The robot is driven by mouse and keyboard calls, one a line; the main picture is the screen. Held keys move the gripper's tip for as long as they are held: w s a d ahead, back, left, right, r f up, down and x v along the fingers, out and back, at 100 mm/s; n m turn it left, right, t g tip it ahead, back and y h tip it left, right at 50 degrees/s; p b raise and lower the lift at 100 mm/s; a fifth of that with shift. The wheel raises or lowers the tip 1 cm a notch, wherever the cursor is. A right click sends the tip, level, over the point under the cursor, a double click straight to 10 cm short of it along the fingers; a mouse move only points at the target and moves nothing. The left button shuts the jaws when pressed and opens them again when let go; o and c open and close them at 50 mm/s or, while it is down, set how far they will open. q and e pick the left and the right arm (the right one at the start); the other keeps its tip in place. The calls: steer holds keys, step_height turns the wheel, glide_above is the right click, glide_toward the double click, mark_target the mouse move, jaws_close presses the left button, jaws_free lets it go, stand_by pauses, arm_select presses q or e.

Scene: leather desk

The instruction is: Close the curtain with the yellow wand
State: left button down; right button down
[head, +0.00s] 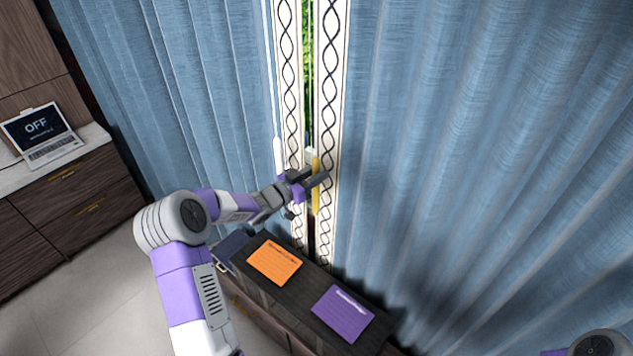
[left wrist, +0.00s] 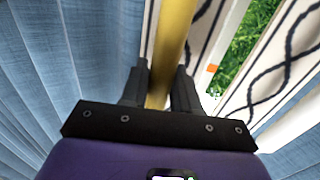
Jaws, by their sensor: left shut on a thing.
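The yellow wand (head: 316,190) hangs upright at the edge of the right blue curtain (head: 450,130). My left gripper (head: 318,180) is shut on the wand; in the left wrist view the yellow wand (left wrist: 175,50) runs between the two dark fingers (left wrist: 160,90). The left blue curtain (head: 190,90) hangs on the other side. A narrow gap with green foliage (head: 308,70) shows between the patterned borders of the two curtains. A white wand (head: 277,155) hangs at the left curtain's edge. My right gripper is out of view; only part of my right arm shows at the bottom right.
A dark low cabinet (head: 285,295) stands below the gap, with an orange card (head: 275,262) and a purple card (head: 342,313) on top. A laptop reading OFF (head: 40,135) sits on a wooden cabinet (head: 70,200) at left.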

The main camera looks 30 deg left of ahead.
arm_select(q)
steer(key=shift+w+a+r, duration=0.1)
steer(key=shift+w+a, duration=0.1)
steer(key=shift+a, duration=1.45)
steer(key=c, duration=1.3)
jaws_free()
steer(key=o, duration=0.3)
steer(key=shift+a, duration=0.15)
steer(key=b+v, duration=0.1)
steer(key=v, duration=0.6)
steer(key=shift+s+a, duration=0.1)
steer(key=shift+s, duration=0.15)
